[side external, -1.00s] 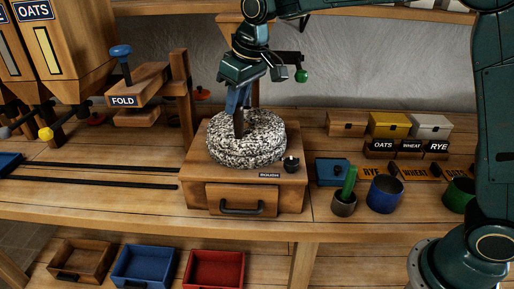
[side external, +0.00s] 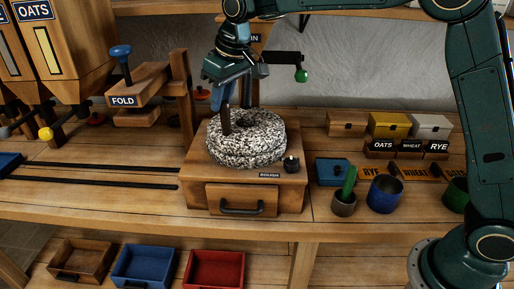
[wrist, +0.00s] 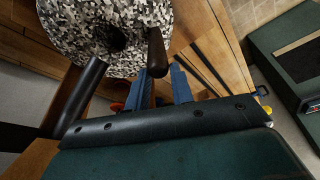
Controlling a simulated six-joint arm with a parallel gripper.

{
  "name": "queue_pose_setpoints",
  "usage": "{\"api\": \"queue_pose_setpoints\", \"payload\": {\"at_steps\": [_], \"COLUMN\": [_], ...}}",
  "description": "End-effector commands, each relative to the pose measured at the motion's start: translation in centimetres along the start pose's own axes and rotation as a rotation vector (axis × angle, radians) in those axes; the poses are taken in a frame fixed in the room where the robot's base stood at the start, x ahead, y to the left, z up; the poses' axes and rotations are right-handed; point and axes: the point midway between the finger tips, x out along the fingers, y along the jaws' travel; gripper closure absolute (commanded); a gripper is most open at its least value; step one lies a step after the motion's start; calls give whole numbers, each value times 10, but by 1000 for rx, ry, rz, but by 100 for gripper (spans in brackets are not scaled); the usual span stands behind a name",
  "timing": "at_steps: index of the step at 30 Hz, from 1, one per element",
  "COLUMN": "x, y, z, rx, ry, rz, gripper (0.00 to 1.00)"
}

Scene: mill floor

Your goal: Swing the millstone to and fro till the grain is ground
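The speckled black-and-white millstone (side external: 262,139) lies flat on a wooden mill box labelled ROUGH (side external: 290,182). A dark wooden handle (side external: 226,119) stands upright on its left part in the side view. My gripper (side external: 219,103), with blue fingers, is at the top of this handle from above. In the wrist view the handle (wrist: 156,48) runs in between my two fingertips (wrist: 162,72), which appear closed on it. The millstone (wrist: 110,25) fills the upper left there, with its dark centre hole showing. No grain can be made out.
A drawer (side external: 241,201) with a dark pull is in the box front. A crank with a green knob (side external: 301,75) is behind the stone. The FOLD press (side external: 140,88) stands left.

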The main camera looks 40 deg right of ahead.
Motion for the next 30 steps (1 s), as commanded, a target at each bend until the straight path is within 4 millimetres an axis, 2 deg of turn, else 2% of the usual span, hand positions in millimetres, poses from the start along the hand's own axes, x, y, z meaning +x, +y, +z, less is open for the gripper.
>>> {"api": "queue_pose_setpoints", "payload": {"at_steps": [1, 6, 18, 30], "x": [0, 0, -3, -27], "y": [0, 0, 0, 0], "z": [0, 0, -1, -9], "rx": [0, 1, 1, 1], "ry": [1, 1, 1, 2], "rz": [0, 0, 0, 0], "gripper": [69, 36, 35, 35]}}
